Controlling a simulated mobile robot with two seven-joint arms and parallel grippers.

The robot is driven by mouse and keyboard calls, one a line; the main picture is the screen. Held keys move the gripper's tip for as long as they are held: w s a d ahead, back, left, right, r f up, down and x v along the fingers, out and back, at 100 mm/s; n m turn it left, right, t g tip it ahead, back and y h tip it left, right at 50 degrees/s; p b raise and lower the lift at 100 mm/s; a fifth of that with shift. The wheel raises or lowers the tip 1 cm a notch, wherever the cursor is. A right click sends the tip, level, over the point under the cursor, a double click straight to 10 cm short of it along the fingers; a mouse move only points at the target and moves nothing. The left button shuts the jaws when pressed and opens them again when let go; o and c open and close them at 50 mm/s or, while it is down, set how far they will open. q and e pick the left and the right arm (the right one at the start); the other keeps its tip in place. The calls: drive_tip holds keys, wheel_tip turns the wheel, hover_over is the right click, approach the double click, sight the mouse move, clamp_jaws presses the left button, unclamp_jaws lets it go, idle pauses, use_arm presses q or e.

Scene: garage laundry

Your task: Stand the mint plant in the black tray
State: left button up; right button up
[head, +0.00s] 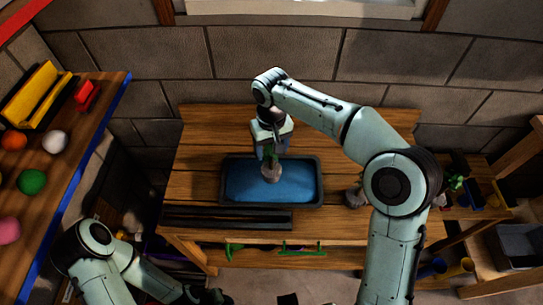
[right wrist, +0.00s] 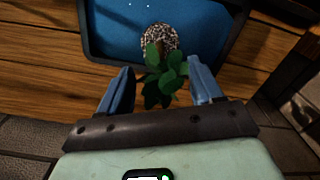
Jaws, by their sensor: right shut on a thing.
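The mint plant, with green leaves (right wrist: 165,75) and a speckled grey pot (head: 272,174), is over the middle of the black tray. The black tray (head: 228,203) has a blue inside and lies on the wooden bench. My right gripper (head: 270,155) points down over the tray, shut on the plant; in the right wrist view its blue fingers (right wrist: 160,85) are on either side of the leaves. Whether the pot touches the tray's floor I cannot tell. My left gripper (head: 208,297) is low at the bottom edge, dark and partly cut off.
Dark bars (head: 228,219) lie along the bench's front edge. A greyish object (head: 355,196) stands right of the tray. A shelf at left holds coloured balls (head: 32,182) and a yellow-black box (head: 35,95). Another green plant (head: 456,182) is at right. Bare bench (head: 205,135) shows behind the tray.

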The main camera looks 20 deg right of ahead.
use_arm(q)
drive_tip(key=shift+s+f, duration=0.25)
drive_tip(key=shift+f, duration=0.1)
use_arm(e)
drive_tip(key=shift+f, duration=1.9)
use_arm(q)
drive_tip(key=shift+b, duration=0.3)
use_arm(e)
drive_tip(key=shift+f, duration=0.1)
drive_tip(key=o, duration=1.6)
drive_tip(key=shift+f, duration=0.1)
wheel_tip(320, 180, up, 12)
drive_tip(key=shift+r+p, duration=0.2)
drive_tip(key=shift+p, duration=1)
use_arm(q)
drive_tip(key=w+r, duration=0.2)
drive_tip(key=r, duration=0.1)
drive_tip(key=shift+s, duration=0.1)
use_arm(e)
drive_tip(key=shift+s+f, duration=0.1)
